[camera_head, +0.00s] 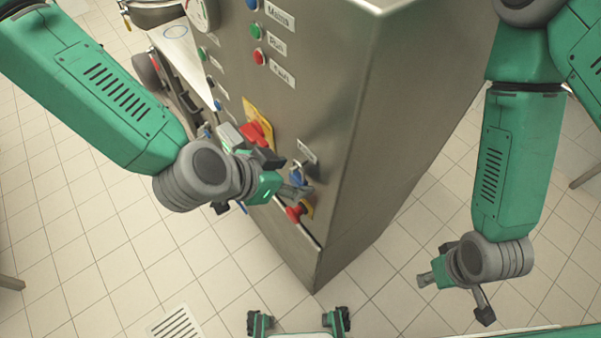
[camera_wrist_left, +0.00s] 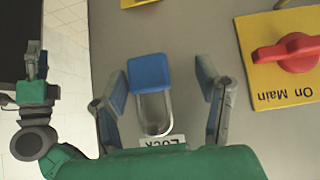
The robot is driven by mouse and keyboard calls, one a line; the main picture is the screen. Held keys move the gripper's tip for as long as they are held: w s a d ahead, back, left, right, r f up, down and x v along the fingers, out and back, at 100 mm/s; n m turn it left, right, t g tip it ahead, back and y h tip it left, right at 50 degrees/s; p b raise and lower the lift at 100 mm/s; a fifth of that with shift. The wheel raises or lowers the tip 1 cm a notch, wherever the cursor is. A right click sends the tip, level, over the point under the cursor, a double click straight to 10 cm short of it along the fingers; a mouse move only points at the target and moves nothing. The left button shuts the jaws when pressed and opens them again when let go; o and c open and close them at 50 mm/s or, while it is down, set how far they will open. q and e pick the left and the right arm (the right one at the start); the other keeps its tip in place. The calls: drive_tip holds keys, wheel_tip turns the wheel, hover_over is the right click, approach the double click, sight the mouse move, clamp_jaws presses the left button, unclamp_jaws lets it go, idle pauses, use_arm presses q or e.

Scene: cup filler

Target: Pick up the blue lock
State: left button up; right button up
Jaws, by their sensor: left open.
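The blue lock (camera_wrist_left: 150,73) has a blue body and a grey metal shackle. In the left wrist view it is at the middle, in front of the grey panel, with a label reading "Lock" beside the shackle end. My left gripper (camera_wrist_left: 162,84) is open, with one finger on each side of the lock and visible gaps between. In the head view my left gripper (camera_head: 286,182) is at the cabinet's panel, and the lock is mostly hidden by it. My right gripper (camera_head: 456,290) hangs at the lower right, its fingers spread apart and empty, away from the cabinet.
The metal cabinet (camera_head: 340,130) fills the middle. A red rotary switch on a yellow "On Main" plate (camera_wrist_left: 265,87) is beside the lock. Another red knob (camera_head: 295,214) is below my left gripper. Tiled floor (camera_head: 110,235) is open on both sides.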

use_arm(q)
drive_tip(key=shift+s+d+r, duration=0.2)
drive_tip(key=shift+s+d, duration=0.2)
drive_tip(key=shift+d, duration=0.05)
drive_tip(key=c, duration=0.3)
drive_tip(key=shift+d, duration=0.25)
drive_tip(key=c, duration=1)
drive_tip(key=shift+a, duration=0.25)
drive_tip(key=shift+r, duration=0.15)
